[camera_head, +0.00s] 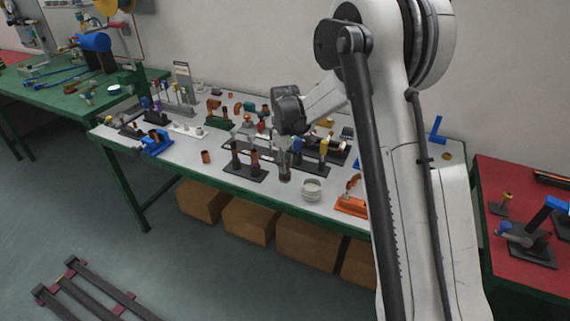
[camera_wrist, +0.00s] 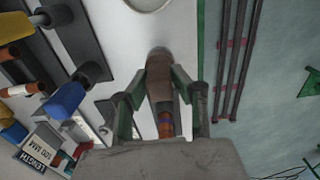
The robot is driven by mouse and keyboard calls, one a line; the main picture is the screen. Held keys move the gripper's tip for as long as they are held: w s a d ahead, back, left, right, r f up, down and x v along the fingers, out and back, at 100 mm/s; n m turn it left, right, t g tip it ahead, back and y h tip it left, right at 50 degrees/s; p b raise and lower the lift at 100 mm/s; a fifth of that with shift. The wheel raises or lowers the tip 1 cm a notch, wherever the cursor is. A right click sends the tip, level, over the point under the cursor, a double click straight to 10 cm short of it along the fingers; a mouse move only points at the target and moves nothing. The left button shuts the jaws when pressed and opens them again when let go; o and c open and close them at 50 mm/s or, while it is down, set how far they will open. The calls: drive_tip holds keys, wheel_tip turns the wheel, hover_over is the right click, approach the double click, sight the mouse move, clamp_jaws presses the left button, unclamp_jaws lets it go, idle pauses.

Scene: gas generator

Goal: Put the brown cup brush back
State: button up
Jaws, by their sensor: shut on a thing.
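The brown cup brush (camera_wrist: 159,68) is between the two fingers of my gripper (camera_wrist: 160,88) in the wrist view. In the head view my gripper (camera_head: 284,150) points down over the front part of the white table. The dark lower end of the brush (camera_head: 285,174) shows below the fingers, close to the table top. I cannot tell whether it touches the table. To its left is a black holder (camera_head: 243,172) with brown upright brushes or cylinders in it. My fingers hide part of the held brush.
A white round cup (camera_head: 312,188) stands just right of the brush, and an orange holder (camera_head: 352,206) is farther right. A black holder with a yellow-handled piece (camera_head: 324,148) is behind. A loose brown cylinder (camera_head: 206,156) stands left. The table's front edge is close.

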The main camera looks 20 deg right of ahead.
drive_tip(key=shift+f+b, duration=1.3)
drive_tip(key=shift+f, duration=0.5)
drive_tip(key=o, duration=1.1)
drive_tip(key=shift+c, duration=0.2)
drive_tip(key=shift+r, duration=0.15)
